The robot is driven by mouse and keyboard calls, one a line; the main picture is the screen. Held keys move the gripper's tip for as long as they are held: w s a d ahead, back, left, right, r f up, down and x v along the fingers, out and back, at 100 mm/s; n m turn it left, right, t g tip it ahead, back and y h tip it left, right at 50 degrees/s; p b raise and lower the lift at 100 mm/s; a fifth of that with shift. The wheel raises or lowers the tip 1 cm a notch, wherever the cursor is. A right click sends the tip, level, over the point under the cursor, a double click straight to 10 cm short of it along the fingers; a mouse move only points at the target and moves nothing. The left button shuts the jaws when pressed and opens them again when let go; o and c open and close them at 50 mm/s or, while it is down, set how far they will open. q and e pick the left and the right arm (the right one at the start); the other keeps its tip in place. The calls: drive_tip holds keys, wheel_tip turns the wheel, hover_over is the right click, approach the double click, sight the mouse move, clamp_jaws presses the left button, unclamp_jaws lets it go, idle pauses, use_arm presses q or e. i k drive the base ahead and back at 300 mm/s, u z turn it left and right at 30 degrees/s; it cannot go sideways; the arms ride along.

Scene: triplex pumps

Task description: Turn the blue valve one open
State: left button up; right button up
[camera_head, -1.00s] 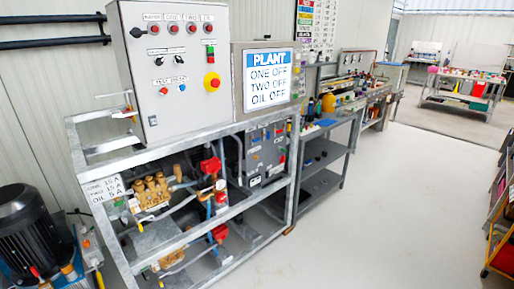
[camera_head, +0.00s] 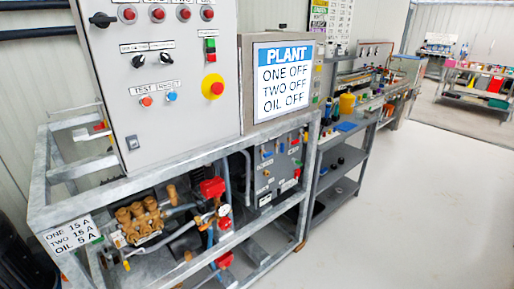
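I cannot single out blue valve one for certain. Small blue parts (camera_head: 209,236) show on the pipework below the red fitting (camera_head: 212,187), beside the brass pump head (camera_head: 141,218). They are too small to tell whether any is a valve handle or how it is turned. The dark grey panel (camera_head: 264,172) to the right also carries small blue, red and other coloured parts. The plant display (camera_head: 283,77) reads "ONE OFF, TWO OFF, OIL OFF". Neither of my grippers is in view.
A galvanized frame (camera_head: 125,184) surrounds the pumps. A grey control cabinet (camera_head: 160,60) with knobs and buttons stands on it. A lower red fitting (camera_head: 224,260) is near its base. A grey shelf bench (camera_head: 344,160) stands behind. The floor (camera_head: 410,215) on the right is clear.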

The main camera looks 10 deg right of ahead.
sight(266, 155)
drive_tip(key=z, duration=0.2)
drive_tip(key=i, duration=0.65)
drive_tip(key=z, duration=2.7)
drive_tip(key=i, duration=2.15)
drive_tip(key=u, duration=2.7)
